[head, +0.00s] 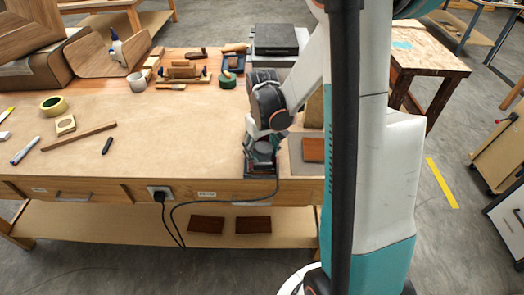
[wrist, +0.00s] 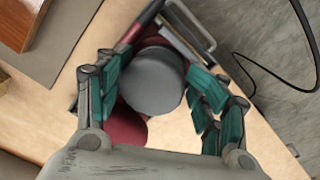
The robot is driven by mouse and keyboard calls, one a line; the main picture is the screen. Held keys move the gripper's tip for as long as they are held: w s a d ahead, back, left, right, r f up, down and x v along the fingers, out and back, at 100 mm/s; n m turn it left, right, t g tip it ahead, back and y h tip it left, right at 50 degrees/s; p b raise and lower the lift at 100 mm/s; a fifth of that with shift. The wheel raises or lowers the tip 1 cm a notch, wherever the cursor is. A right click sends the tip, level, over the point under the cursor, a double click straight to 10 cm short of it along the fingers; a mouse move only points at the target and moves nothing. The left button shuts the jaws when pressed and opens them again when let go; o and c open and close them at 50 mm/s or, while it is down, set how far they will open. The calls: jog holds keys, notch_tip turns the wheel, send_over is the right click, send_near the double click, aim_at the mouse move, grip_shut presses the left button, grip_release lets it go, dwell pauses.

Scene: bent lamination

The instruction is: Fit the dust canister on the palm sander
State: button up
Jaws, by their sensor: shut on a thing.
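My gripper (head: 262,150) points down at the front edge of the workbench. In the wrist view its teal-padded fingers (wrist: 160,85) stand on either side of a grey, round-topped part (wrist: 155,82) and are shut on it. Dark red body parts (wrist: 132,127) show below and behind the grey top, and a metal frame (wrist: 190,25) shows beyond it. These look like the palm sander, standing on the bench. I cannot tell the dust canister apart from the sander here. My gripper hides much of both in the head view.
A black cord (head: 215,203) runs from a socket (head: 160,194) on the bench front towards the sander. A grey mat (head: 296,160) with a brown wood block (head: 313,149) lies just right. Tools and a dark box (head: 275,40) stand behind.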

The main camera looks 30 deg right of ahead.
aim_at(262, 147)
jog(key=shift+o, duration=0.3)
jog(key=shift+w+d+f+b, duration=0.1)
jog(key=shift+f+b, duration=0.25)
jog(key=shift+f, duration=0.15)
dwell(0.6)
jog(key=o, duration=2.1)
jog(key=shift+o, duration=0.7)
jog(key=shift+r, duration=0.1)
jog(key=shift+r+p, duration=2.35)
jog(key=shift+r, duration=1.1)
